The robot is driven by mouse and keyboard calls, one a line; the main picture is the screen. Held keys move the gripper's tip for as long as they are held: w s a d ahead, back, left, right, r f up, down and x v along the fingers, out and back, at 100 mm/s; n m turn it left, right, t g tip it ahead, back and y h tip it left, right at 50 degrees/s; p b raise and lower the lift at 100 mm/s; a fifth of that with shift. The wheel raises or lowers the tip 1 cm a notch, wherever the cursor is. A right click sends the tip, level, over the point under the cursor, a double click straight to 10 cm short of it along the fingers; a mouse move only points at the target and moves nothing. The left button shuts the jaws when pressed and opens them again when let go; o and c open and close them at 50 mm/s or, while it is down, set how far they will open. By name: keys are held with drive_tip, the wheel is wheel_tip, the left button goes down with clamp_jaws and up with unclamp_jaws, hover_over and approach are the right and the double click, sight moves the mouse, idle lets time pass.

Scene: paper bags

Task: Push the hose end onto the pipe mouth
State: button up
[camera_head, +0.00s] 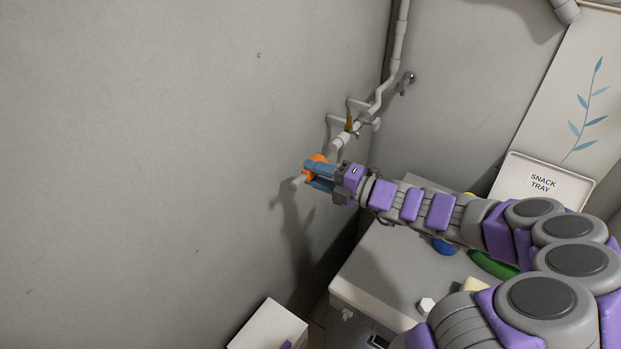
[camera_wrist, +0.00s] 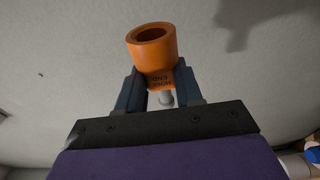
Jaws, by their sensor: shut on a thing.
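The orange hose end (camera_head: 318,158) is between the fingers of my gripper (camera_head: 320,176), which is shut on it. In the wrist view the hose end (camera_wrist: 152,45) shows its round open mouth and dark lettering, with the gripper fingers (camera_wrist: 160,90) on both sides. A pale stub (camera_head: 298,181) sticks out below the fingers. The white pipe mouth (camera_head: 337,144) is on the wall pipe just up and right of the hose end. The two look close but apart; their alignment in depth is hard to tell. The pipe does not show clearly in the wrist view.
A valve with an orange-brown lever (camera_head: 349,124) and wall brackets sit along the pipe (camera_head: 384,88). A grey cabinet (camera_head: 375,275) with small objects on top stands below my arm. A snack tray (camera_head: 540,182) is at the right. The wall at left is bare.

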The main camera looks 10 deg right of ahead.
drive_tip(key=shift+a+r+p, duration=0.1)
drive_tip(key=shift+a+p, duration=0.5)
drive_tip(key=shift+p, duration=0.55)
drive_tip(key=w+d+p, duration=0.1)
drive_tip(key=p, duration=0.1)
drive_tip(key=w+d+p, duration=0.1)
drive_tip(key=d+p, duration=0.1)
drive_tip(key=shift+w+d, duration=0.2)
drive_tip(key=shift+d, duration=0.05)
drive_tip(key=p, duration=0.1)
drive_tip(key=w+p, duration=0.1)
drive_tip(key=shift+w+d+p, duration=0.3)
drive_tip(key=shift+d+p, duration=0.05)
drive_tip(key=shift+d, duration=0.3)
drive_tip(key=shift+a+p, duration=0.15)
drive_tip(key=shift+p, duration=0.3)
drive_tip(key=shift+p, duration=1.25)
